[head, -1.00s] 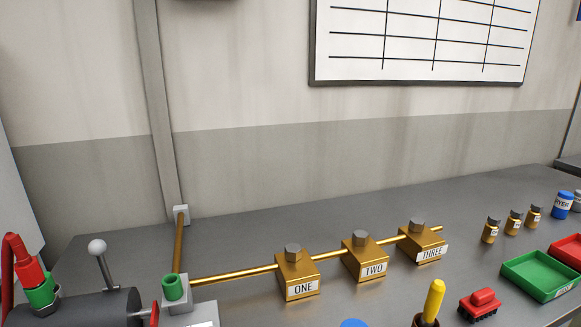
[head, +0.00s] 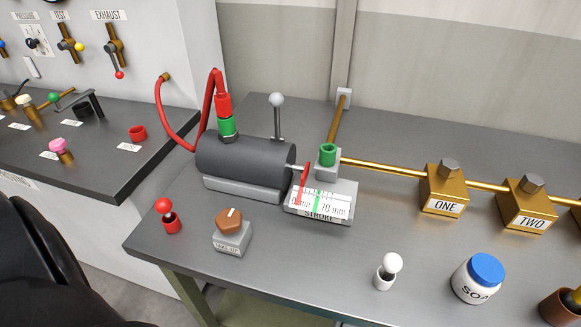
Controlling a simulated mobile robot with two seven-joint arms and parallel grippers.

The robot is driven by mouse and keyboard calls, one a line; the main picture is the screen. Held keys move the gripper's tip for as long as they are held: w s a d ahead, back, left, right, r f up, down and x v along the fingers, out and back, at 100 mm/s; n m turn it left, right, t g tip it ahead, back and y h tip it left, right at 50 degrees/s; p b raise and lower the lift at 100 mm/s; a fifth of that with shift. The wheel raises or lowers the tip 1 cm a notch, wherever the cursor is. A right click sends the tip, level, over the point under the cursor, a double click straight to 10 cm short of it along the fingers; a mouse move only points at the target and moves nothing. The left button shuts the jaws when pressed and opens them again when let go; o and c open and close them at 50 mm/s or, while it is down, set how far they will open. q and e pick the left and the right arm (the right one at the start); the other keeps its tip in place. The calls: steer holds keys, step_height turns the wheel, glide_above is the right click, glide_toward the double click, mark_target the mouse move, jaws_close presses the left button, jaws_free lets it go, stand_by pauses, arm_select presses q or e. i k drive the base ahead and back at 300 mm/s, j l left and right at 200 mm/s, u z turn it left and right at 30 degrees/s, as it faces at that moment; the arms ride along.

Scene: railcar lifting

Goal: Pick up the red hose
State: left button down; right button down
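The red hose (head: 176,133) runs from a brass fitting on the left panel, sags in a loop, then arches up and over. It ends in a red connector (head: 223,104) seated on a green fitting (head: 227,127) on top of the dark grey cylinder (head: 240,157). Neither gripper shows in the head view. A black part at the lower left edge seems to be my own arm, without fingers in sight.
A lever with a white ball (head: 277,101) stands behind the cylinder. A stroke gauge (head: 320,203), a green socket (head: 328,154) and a brass pipe (head: 380,166) lie to its right. A brown knob (head: 229,221) and red-ball holder (head: 168,217) stand in front. A white jar (head: 478,279) is at right.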

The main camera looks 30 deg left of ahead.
mark_target(223, 100)
steer(key=u, duration=1.55)
steer(key=i+j+z, duration=0.15)
steer(key=j, duration=0.5)
steer(key=j+z, duration=0.15)
steer(key=j, duration=0.5)
